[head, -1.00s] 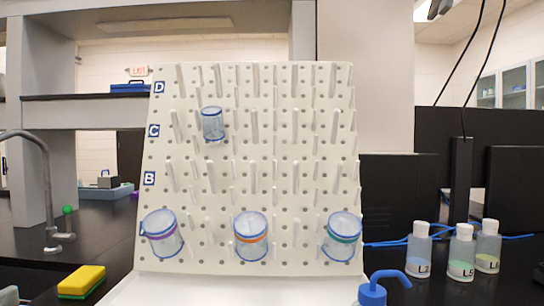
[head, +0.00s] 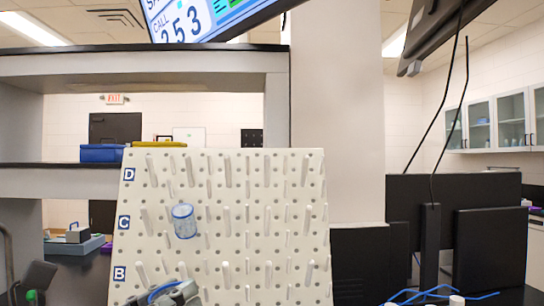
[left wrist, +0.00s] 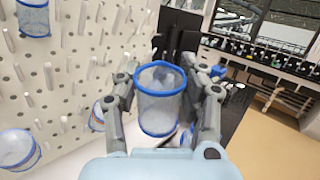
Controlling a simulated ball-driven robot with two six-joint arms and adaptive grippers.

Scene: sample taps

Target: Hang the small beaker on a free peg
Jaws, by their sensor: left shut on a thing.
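My left gripper (head: 176,294) shows at the bottom edge of the head view, in front of the board near row B. In the left wrist view my left gripper (left wrist: 166,92) is shut on a small clear beaker (left wrist: 160,105) with a blue rim, its fingers on either side. The held beaker is mostly cut off in the head view. The white pegboard (head: 285,228) has rows of pegs marked D, C and B. Another blue-rimmed beaker (head: 184,222) hangs at row C. My right gripper is not in view.
Many pegs in rows D and C show bare, including a row C peg (head: 227,221). In the left wrist view, a hanging beaker (left wrist: 17,148) shows at lower left and another (left wrist: 33,18) at upper left. Black monitors (head: 488,245) stand right of the board.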

